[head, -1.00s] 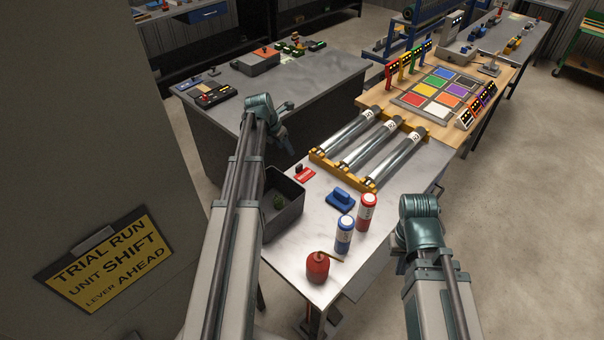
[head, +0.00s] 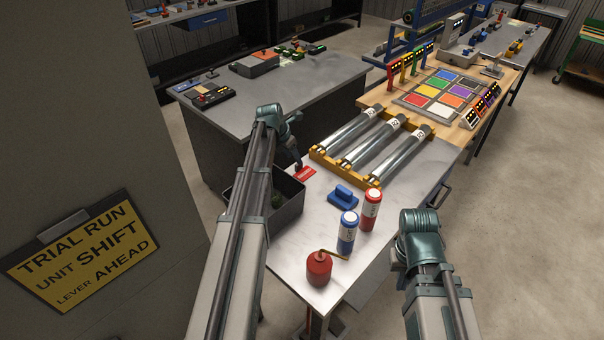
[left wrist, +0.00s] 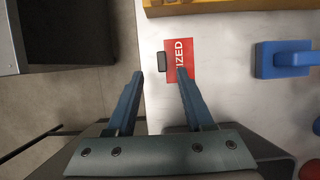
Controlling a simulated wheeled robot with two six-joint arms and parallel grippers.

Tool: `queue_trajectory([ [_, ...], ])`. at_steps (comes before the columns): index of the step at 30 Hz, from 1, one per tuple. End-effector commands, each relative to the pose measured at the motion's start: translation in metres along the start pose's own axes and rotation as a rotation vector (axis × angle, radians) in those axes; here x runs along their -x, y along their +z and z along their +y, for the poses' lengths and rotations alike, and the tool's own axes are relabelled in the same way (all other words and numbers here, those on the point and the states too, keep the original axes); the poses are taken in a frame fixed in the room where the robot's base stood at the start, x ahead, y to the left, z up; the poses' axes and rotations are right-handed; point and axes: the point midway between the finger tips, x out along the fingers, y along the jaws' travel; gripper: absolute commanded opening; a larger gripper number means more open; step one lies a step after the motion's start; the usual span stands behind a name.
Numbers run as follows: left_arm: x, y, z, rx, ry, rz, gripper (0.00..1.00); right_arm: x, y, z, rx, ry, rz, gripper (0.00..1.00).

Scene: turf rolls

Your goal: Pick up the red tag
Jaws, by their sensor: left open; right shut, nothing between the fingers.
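The red tag (head: 307,173) lies flat on the pale table, just in front of the roller rack. In the left wrist view the red tag (left wrist: 183,48) shows white letters, with a small black grip (left wrist: 161,62) at its left edge. My left gripper (left wrist: 160,73) is open and empty; its fingertips appear on either side of the black grip, the right one overlapping the tag. In the head view my left gripper (head: 297,165) is at the tag and hides its grip. My right gripper (head: 399,254) is shut and empty, mostly hidden by its arm, right of the table.
A dark bin (head: 290,205) stands left of the tag. A blue block (head: 342,197), a blue can (head: 347,233), a red can (head: 370,211) and a red canister (head: 319,268) stand to the right and nearer. The yellow roller rack (head: 342,171) is just beyond.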

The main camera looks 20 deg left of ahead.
Motion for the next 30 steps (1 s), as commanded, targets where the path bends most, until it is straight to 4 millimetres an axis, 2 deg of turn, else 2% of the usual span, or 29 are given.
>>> queue_trajectory([
  [3,-0.020,0.002,-0.002,-0.002,0.000,0.000,0.53,-0.018,-0.001,-0.002,0.000,0.000,0.000,0.00],
  [9,-0.044,0.003,-0.003,-0.001,0.000,0.000,0.53,-0.039,-0.002,-0.004,0.000,0.000,0.000,0.00],
  [17,-0.044,0.005,-0.003,0.000,0.000,0.000,0.53,-0.039,-0.002,-0.004,0.000,0.000,0.000,0.00],
  [18,-0.044,0.005,-0.003,0.000,0.000,0.000,0.51,-0.039,-0.002,-0.004,0.000,0.000,0.000,0.00],
  [20,-0.044,0.005,-0.003,0.000,0.000,0.000,0.40,-0.039,-0.002,-0.004,0.000,0.000,0.000,0.00],
  [26,-0.044,0.004,-0.003,0.000,0.000,0.000,0.04,-0.039,-0.002,-0.004,0.000,0.000,0.000,0.00],
  [27,-0.044,0.004,-0.003,0.000,0.000,0.000,0.00,-0.039,-0.002,-0.004,0.000,0.000,0.000,0.00],
  [30,-0.044,0.004,-0.003,0.000,0.000,0.000,0.00,-0.039,-0.002,-0.004,0.000,0.000,0.000,0.00],
])
